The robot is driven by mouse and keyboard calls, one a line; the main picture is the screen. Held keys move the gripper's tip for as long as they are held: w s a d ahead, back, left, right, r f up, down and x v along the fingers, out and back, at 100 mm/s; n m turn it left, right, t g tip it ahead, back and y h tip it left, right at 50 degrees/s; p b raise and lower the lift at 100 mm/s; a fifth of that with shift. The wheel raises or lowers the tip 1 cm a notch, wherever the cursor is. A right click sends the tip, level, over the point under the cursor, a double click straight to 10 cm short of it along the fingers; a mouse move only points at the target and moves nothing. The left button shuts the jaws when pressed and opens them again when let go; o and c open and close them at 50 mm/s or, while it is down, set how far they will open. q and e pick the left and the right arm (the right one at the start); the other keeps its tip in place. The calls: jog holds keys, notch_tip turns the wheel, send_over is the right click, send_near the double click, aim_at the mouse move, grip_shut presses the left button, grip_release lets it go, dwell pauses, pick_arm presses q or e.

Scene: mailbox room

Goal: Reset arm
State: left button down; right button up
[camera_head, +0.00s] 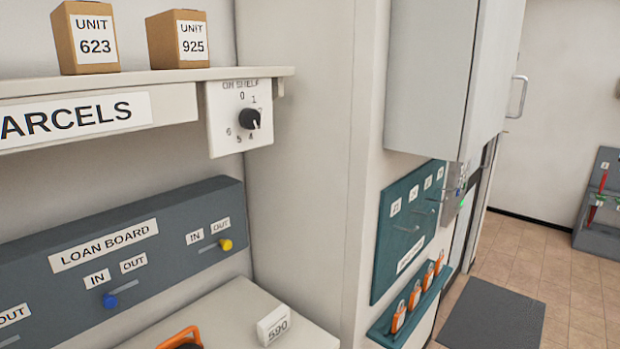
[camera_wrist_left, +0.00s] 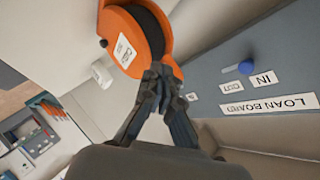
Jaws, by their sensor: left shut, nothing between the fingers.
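My left gripper (camera_wrist_left: 160,78) shows in the left wrist view with its fingers closed together and nothing between them. Its tips appear right beside an orange and black rounded item (camera_wrist_left: 137,38) with a white label; I cannot tell whether they touch. In the head view, only the orange top of this item (camera_head: 180,338) shows at the bottom edge, on or above a pale counter (camera_head: 235,310). Neither arm shows in the head view, and my right gripper is in neither view.
A loan board (camera_head: 130,250) with blue and yellow sliders stands behind the counter. A white block marked 590 (camera_head: 274,326) sits on the counter. A parcel shelf (camera_head: 150,76) with a dial and two boxes is above. A teal hook board (camera_head: 408,225) and open floor lie right.

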pick_arm(q)
jog(key=s+d+f+n+g, duration=0.1)
jog(key=s+f+g, duration=0.1)
jog(key=s, duration=0.2)
jog(key=s+d+f+n+g, duration=0.2)
jog(key=s+f, duration=0.1)
jog(key=s, duration=0.1)
jog(key=s+d+f+n+g+h, duration=0.1)
jog(key=s+f+n+g, duration=0.1)
jog(key=s+f, duration=0.1)
jog(key=shift+s+d+f, duration=0.15)
jog(key=shift+s+f, duration=0.05)
jog(key=shift+s, duration=0.3)
jog(key=s+d+f+n+g+h, duration=0.25)
jog(key=s+d+g, duration=0.2)
jog(key=s, duration=0.55)
notch_tip(320, 180, down, 29)
jog(key=b, duration=0.5)
jog(key=s+a+f+g+b, duration=0.1)
jog(key=s+f+b, duration=0.1)
jog(key=s+f, duration=0.6)
jog(key=s+a+f+g+b, duration=0.1)
jog(key=s+a+f+b, duration=0.1)
jog(key=s+f, duration=0.7)
notch_tip(320, 180, down, 7)
jog(key=shift+s+r+m+y+b, duration=0.2)
jog(key=shift+s+m+y+b, duration=0.15)
jog(key=shift+y+b, duration=0.15)
jog(key=shift+w, duration=0.1)
